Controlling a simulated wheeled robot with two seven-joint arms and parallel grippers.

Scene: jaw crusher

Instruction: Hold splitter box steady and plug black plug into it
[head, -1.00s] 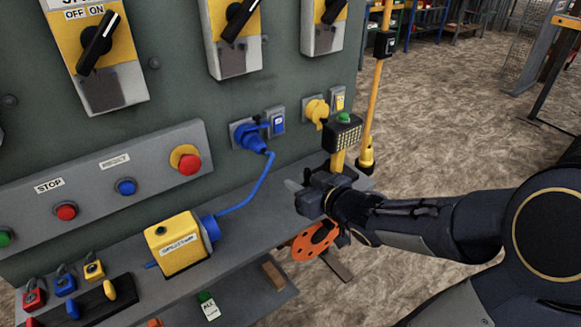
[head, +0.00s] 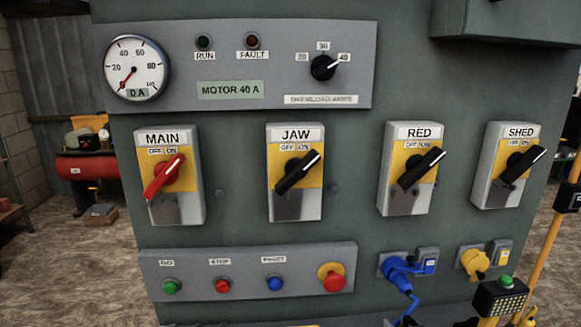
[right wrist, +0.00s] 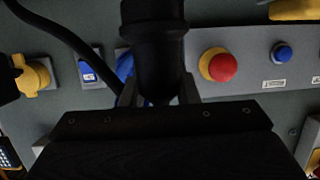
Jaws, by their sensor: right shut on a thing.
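In the right wrist view, the black plug (right wrist: 154,45) stands between the fingers of my right gripper (right wrist: 159,88), which is shut on it. A black cable (right wrist: 62,38) curves away at the left. The plug's far end runs out of the frame at the top. A yellow edge (right wrist: 296,11) at the top right of that view looks like part of the splitter box. In the head view, the box is below the frame except perhaps for a thin yellow sliver at the bottom edge. My left gripper is in neither view.
The head view faces a grey-green panel with several rotary switches, a gauge (head: 135,70) and a button strip (head: 248,275). A blue plug (head: 398,268) sits in a socket, its cable running down. Right of it are a yellow socket (head: 474,262) and a green-button pendant (head: 500,298).

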